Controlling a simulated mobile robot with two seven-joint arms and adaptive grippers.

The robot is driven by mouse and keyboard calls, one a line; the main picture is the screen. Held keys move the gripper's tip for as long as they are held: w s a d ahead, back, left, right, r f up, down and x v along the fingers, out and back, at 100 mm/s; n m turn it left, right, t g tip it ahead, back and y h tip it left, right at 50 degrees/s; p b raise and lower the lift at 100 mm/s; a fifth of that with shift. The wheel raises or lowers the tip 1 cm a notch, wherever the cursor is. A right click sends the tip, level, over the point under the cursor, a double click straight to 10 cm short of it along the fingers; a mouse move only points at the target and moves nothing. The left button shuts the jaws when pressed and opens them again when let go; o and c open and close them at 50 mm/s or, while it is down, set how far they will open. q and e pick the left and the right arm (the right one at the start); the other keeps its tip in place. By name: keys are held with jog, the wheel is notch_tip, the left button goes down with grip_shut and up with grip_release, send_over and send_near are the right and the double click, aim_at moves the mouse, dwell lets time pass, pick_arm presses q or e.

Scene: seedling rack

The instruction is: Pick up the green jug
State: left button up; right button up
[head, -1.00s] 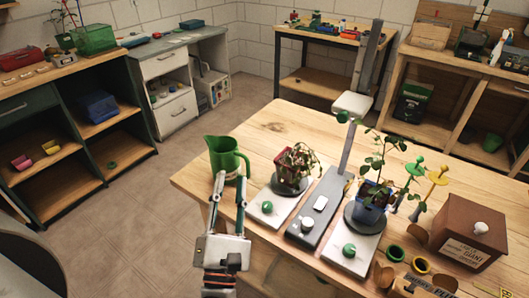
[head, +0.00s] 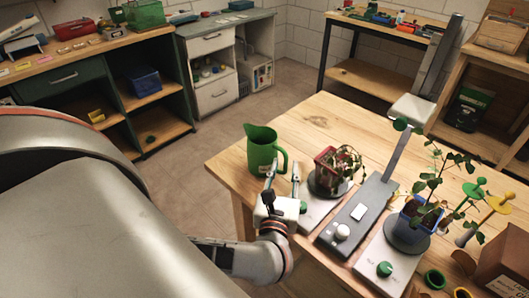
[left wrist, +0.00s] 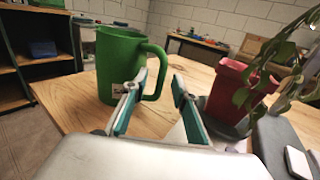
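The green jug (head: 261,150) stands upright near the left corner of the wooden table, its handle toward the right. In the left wrist view the jug (left wrist: 116,66) is at left centre, its handle facing the fingers. My left gripper (head: 282,170) is open and empty, just right of the jug near the handle. In the left wrist view the handle's outer curve shows between the open fingers (left wrist: 160,80), with the left finger overlapping the handle's opening. I cannot tell whether a finger touches it. My right gripper is not in view.
A red pot with a drooping plant (head: 328,162) stands on a scale close right of my left gripper. A grey post device (head: 362,212) and a blue pot (head: 417,222) stand further right. The table (head: 330,118) is clear behind the jug.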

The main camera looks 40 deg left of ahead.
pick_arm(q)
jog(key=shift+x, duration=1.15)
grip_shut()
jog(key=shift+r, duration=0.1)
notch_tip(320, 180, up, 20)
jog(key=p, duration=0.2)
jog(key=shift+f+p, duration=0.2)
jog(key=shift+p, duration=0.2)
